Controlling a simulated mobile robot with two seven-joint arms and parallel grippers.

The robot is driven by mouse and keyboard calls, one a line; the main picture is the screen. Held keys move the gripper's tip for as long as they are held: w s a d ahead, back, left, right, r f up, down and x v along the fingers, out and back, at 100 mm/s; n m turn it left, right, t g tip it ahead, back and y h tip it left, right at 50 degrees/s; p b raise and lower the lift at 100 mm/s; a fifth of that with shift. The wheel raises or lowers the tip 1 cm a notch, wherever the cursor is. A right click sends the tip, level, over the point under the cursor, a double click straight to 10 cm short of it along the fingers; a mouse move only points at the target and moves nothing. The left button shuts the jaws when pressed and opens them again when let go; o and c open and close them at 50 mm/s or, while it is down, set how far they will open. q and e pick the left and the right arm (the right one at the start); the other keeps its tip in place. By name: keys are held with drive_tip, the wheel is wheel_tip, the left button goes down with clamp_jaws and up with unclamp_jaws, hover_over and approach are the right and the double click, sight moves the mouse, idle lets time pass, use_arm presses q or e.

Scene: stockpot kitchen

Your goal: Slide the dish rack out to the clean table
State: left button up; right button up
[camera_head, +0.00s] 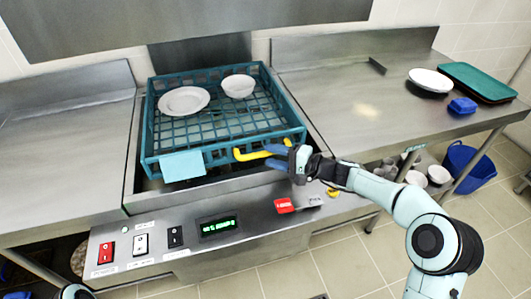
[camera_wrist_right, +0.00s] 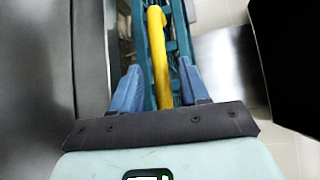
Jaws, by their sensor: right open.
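The teal dish rack (camera_head: 222,133) sits in the bay between two steel counters in the head view. It holds a white plate (camera_head: 184,100) and a white bowl (camera_head: 238,86). A yellow handle (camera_head: 250,154) is on its front side, and a light blue cloth or card (camera_head: 182,165) hangs at its front left. My right gripper (camera_head: 278,155) is open at the right end of the handle. In the right wrist view, the yellow handle (camera_wrist_right: 157,60) runs between the two blue fingers of the open gripper (camera_wrist_right: 160,66). My left gripper is not in view.
The right steel table (camera_head: 340,95) has a clear near half. The left counter (camera_head: 65,150) is bare. A control panel (camera_head: 190,237) lies below the rack.

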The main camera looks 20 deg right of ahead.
sight(269, 154)
drive_tip(key=shift+x, duration=1.6)
clamp_jaws()
